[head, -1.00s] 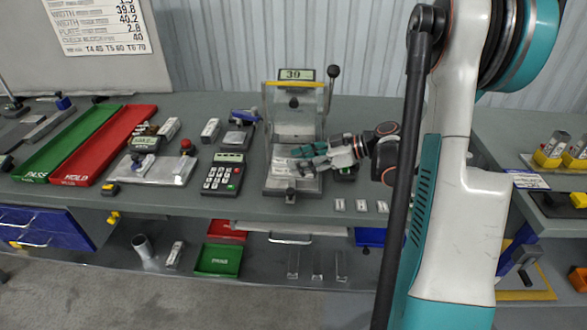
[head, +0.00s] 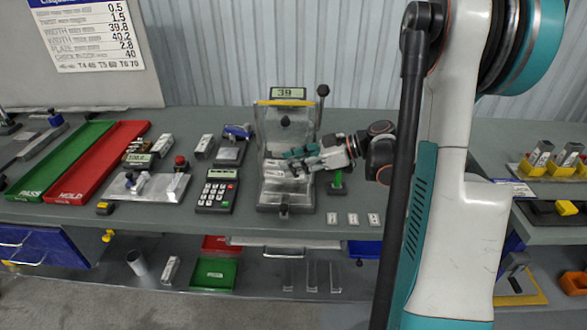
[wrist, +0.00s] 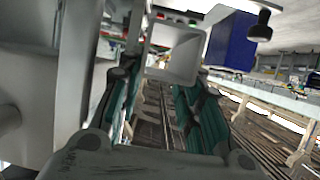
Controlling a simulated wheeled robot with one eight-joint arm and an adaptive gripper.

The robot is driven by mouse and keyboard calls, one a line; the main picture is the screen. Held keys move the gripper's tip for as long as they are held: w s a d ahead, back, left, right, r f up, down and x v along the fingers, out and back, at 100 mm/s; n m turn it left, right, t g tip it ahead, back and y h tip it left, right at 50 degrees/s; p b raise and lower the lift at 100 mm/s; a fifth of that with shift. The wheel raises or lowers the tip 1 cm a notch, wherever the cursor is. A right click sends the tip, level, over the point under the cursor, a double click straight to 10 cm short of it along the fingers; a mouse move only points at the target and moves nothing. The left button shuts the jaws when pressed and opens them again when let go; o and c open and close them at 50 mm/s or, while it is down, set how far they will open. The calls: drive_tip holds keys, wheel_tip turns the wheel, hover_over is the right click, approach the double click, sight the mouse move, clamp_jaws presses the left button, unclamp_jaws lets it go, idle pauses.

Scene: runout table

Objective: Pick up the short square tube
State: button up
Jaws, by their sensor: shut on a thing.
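A short grey square tube (wrist: 172,75) sits between my fingertips in the wrist view, its open, hollow end facing the camera. My gripper (wrist: 163,92) is shut on it, with a teal finger on each side. In the head view my gripper (head: 302,162) is in front of the clear-fronted gauge stand (head: 286,205) with the display reading 39. The tube cannot be told apart there from the pale parts around the fingers. Whether the tube touches the stand cannot be told.
A calculator-like keypad (head: 216,190), a green PASS tray (head: 62,165) and a red HOLD tray (head: 100,170) lie to the left. A green object (head: 337,184) stands below my wrist. Several small labelled pieces line the table's front edge. Yellow holders (head: 540,165) stand at right.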

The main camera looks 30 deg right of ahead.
wheel_tip(320, 180, up, 2)
drive_tip(key=shift+r+p, duration=0.15)
drive_tip(key=shift+p, duration=0.15)
drive_tip(key=s+a+p, duration=0.2)
drive_tip(key=s+a, duration=0.9)
drive_tip(key=s, duration=0.5)
drive_tip(key=w+a+r+m+t+h, duration=0.1)
drive_tip(key=w+a+m+t+h, duration=0.1)
drive_tip(key=w, duration=0.8)
drive_tip(key=w+a+r+m+t+h, duration=0.2)
drive_tip(key=w+a+m+h, duration=0.1)
drive_tip(key=w, duration=0.8)
drive_tip(key=shift+a+r+m+h, duration=0.15)
drive_tip(key=shift+r+m+h, duration=0.05)
drive_tip(key=shift+m+h, duration=0.75)
drive_tip(key=shift+w+t, duration=0.1)
drive_tip(key=shift+t, duration=0.2)
